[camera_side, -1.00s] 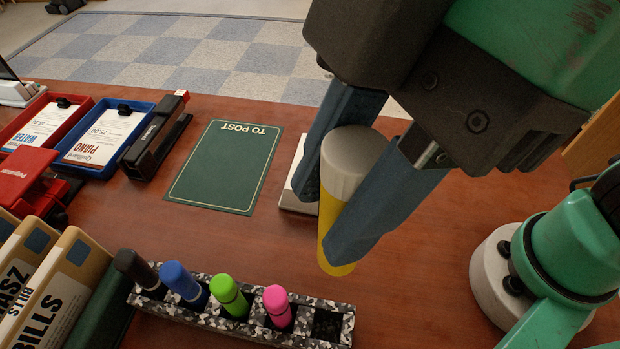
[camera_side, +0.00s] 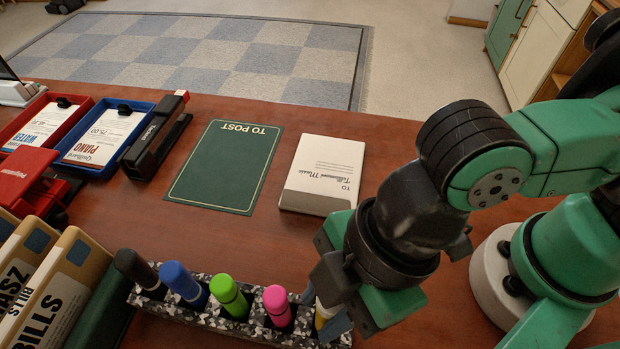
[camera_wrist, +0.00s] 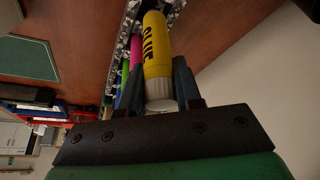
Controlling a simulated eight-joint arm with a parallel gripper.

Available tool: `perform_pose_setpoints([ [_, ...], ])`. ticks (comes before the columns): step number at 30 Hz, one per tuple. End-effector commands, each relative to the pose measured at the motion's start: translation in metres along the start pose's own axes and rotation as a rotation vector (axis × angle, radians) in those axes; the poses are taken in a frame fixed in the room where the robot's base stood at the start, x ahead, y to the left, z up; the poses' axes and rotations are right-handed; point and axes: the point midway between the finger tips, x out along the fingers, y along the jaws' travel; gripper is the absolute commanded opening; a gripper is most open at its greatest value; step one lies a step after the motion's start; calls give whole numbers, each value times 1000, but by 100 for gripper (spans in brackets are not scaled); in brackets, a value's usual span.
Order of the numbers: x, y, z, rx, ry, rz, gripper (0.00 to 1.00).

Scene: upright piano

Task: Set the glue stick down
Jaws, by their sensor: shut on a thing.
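The yellow glue stick (camera_wrist: 157,50) with its pale grey cap is between the blue fingers of my gripper (camera_wrist: 157,88) in the wrist view. My gripper is shut on it near the cap. In the side view my gripper (camera_side: 330,322) is low at the right end of the speckled pen holder (camera_side: 210,318), and only a sliver of the glue stick (camera_side: 324,314) shows. The glue stick's far end is at the holder's rightmost slot. How deep it sits there is hidden.
A pink marker (camera_side: 277,302), a green marker (camera_side: 228,293), a blue marker (camera_side: 181,281) and a black marker (camera_side: 137,269) stand in the other slots. A parcel (camera_side: 326,168) and green mat (camera_side: 225,168) lie behind. Binders (camera_side: 50,290) stand at left.

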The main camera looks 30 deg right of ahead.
Motion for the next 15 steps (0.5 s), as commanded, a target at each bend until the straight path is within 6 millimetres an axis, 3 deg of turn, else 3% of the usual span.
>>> perform_pose_setpoints([
  [15, 35, 0, 16, 0, 0, 0, 0],
])
